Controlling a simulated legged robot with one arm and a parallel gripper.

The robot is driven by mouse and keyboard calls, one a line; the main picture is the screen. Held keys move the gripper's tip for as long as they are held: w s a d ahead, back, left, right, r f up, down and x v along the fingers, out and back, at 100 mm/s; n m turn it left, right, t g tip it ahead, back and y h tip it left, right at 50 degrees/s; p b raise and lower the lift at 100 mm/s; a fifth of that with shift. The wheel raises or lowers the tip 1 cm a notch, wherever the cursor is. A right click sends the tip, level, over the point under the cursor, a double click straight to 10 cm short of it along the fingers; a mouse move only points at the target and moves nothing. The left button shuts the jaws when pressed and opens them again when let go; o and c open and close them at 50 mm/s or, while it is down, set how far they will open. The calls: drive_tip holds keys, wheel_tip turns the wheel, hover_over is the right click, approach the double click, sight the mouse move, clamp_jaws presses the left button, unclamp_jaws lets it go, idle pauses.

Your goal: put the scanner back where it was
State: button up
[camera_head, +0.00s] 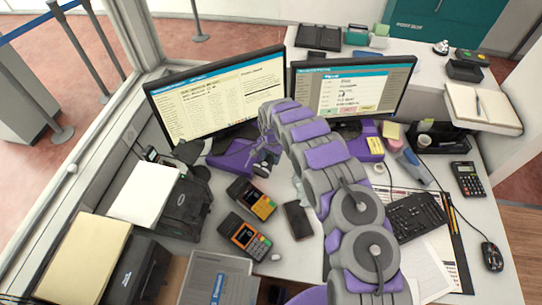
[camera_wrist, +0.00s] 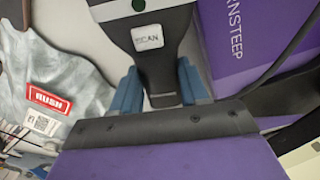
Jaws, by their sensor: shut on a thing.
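The scanner (camera_wrist: 166,72) is dark, with a white button marked SCAN, and shows in the upper middle of the wrist view. My gripper (camera_wrist: 160,90) is shut on it, with one blue finger at each side of its narrow part. In the head view my gripper (camera_head: 264,152) is low in front of the left monitor, beside a purple base. My arm crosses the middle of that view, and I cannot make out the scanner clearly there. I cannot tell whether the scanner touches anything beneath it. I see no clear holder for it.
Two monitors (camera_head: 218,95) (camera_head: 352,88) stand behind my gripper. Two yellow-and-dark card terminals (camera_head: 252,198) (camera_head: 244,236) and a dark flat device (camera_head: 298,220) lie in front. A grey bag with a RUSH label (camera_wrist: 62,92) and a purple surface (camera_wrist: 236,35) flank the scanner. A keyboard (camera_head: 414,217) is at right.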

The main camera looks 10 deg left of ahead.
sight(272, 157)
drive_tip(key=shift+f, duration=0.1)
drive_tip(key=o, duration=1.2)
wheel_tip(272, 157, up, 13)
drive_tip(key=shift+r+p, duration=0.1)
drive_tip(key=shift+p, duration=0.85)
drive_tip(key=shift+d+r, duration=0.1)
